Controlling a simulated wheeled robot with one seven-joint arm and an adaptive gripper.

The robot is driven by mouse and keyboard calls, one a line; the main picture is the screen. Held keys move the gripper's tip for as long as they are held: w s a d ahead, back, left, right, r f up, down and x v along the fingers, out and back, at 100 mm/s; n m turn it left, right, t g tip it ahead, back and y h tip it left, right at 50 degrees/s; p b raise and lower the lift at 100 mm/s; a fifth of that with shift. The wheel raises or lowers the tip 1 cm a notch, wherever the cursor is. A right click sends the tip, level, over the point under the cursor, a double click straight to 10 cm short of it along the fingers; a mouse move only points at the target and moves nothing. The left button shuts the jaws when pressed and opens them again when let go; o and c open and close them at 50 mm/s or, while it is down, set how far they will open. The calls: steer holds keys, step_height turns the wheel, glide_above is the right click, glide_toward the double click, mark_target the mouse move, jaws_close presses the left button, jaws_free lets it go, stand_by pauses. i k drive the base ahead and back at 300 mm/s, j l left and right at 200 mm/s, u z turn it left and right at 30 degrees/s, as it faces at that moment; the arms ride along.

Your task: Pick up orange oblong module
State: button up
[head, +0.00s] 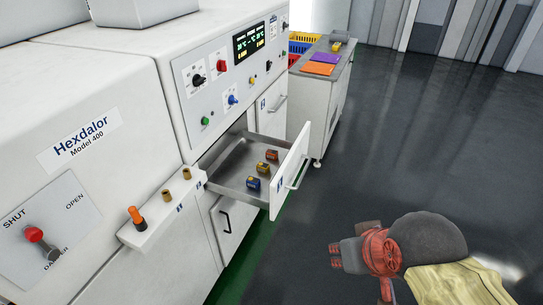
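Three small modules lie in a row in an open metal drawer (228,170) of the white machine. An orange and black peg-like piece (137,215) stands on a small white ledge at the left. My gripper (345,247), red and dark grey, is at the lower right over the floor, apart from the drawer. I cannot tell whether its fingers are open or shut.
The drawer's white front (291,172) stands out from the machine. The ledge (158,222) also holds two brass-coloured pegs. A side cabinet (325,92) behind bears orange and purple sheets, with coloured crates beyond. The dark floor (430,140) on the right is clear.

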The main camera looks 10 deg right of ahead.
mark_target(270, 154)
steer(key=i+z, duration=0.3)
steer(key=i+j+z, duration=0.25)
steer(key=i, duration=0.25)
steer(key=i+j+z, duration=0.3)
steer(key=i+l, duration=0.05)
steer(key=i, duration=0.05)
